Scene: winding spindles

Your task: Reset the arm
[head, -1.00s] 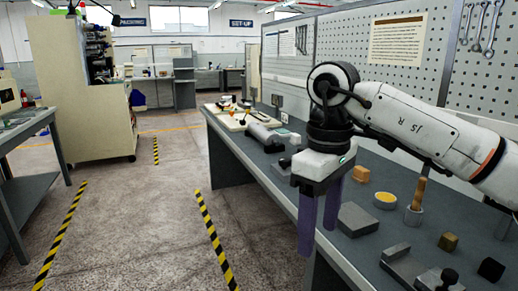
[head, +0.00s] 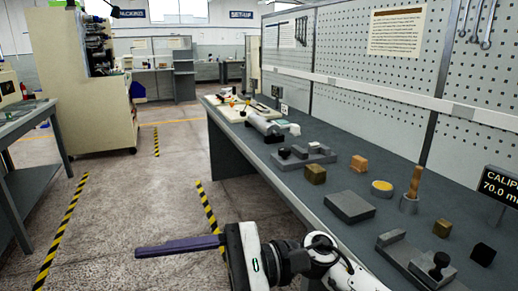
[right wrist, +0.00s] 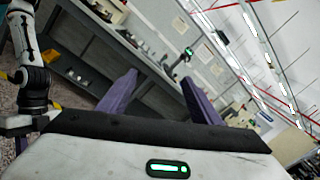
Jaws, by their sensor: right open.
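My right gripper (head: 142,251) is low in the head view, in front of the bench. Its purple fingers point left, seen edge-on over the floor, and its arm comes in from the bottom right. In the right wrist view my right gripper (right wrist: 158,85) shows two purple fingers spread wide with nothing between them. At the left edge of that view, another arm of mine shows with a white palm and a bit of purple finger (right wrist: 20,144). It is cut off, so its opening is hidden. My left gripper does not show in the head view.
The grey workbench (head: 290,195) runs along the right. Open floor (head: 130,215) lies left of the bench.

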